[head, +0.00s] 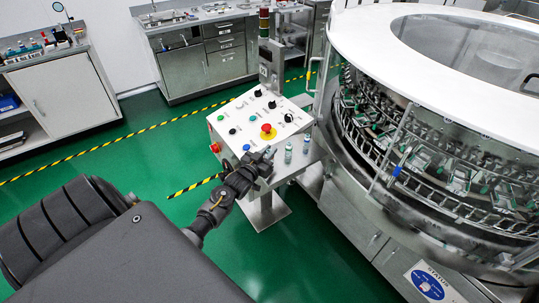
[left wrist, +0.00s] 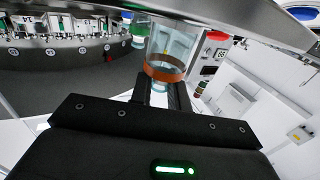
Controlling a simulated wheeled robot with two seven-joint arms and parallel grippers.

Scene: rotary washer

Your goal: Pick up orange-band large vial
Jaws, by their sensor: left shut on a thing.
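The orange-band large vial (left wrist: 163,75) is clear glass with an orange ring and shows in the left wrist view. It stands between the fingers of my left gripper (left wrist: 162,92), which is shut on it. In the head view my left gripper (head: 266,160) is at the side shelf of the control console, and the held vial is hard to make out there. A vial with a green band (left wrist: 140,36) stands close behind the held one. My right gripper is not in view.
Two small vials (head: 288,153) (head: 305,144) stand on the shelf, right of my gripper. The control console (head: 262,118) with a red emergency button (head: 266,129) is just behind. The large rotary washer (head: 430,150) fills the right side. Green floor (head: 130,170) is open at left.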

